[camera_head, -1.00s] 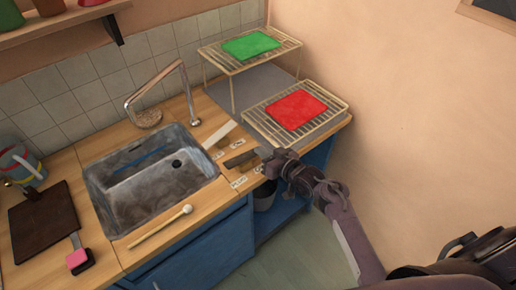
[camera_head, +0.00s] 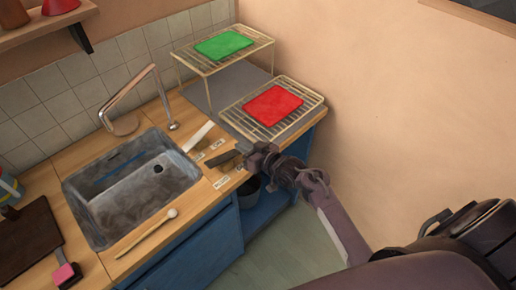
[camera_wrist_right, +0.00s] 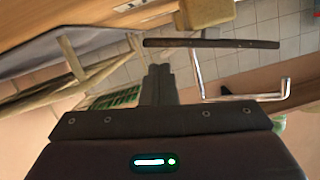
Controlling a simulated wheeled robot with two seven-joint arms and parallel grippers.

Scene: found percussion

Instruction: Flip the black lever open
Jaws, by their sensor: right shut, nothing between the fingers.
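The black lever (camera_head: 221,158) is a flat dark bar at the counter's right part, beside the sink, with small pale labels around it. My left gripper is not in view.
A white bar (camera_head: 198,137) lies just behind the lever. The sink (camera_head: 130,190) with its bent tap (camera_head: 155,80) is to the left. A wire rack (camera_head: 315,108) holding a red board (camera_head: 273,105) stands behind my gripper. A mallet (camera_head: 147,232) lies in front of the sink.

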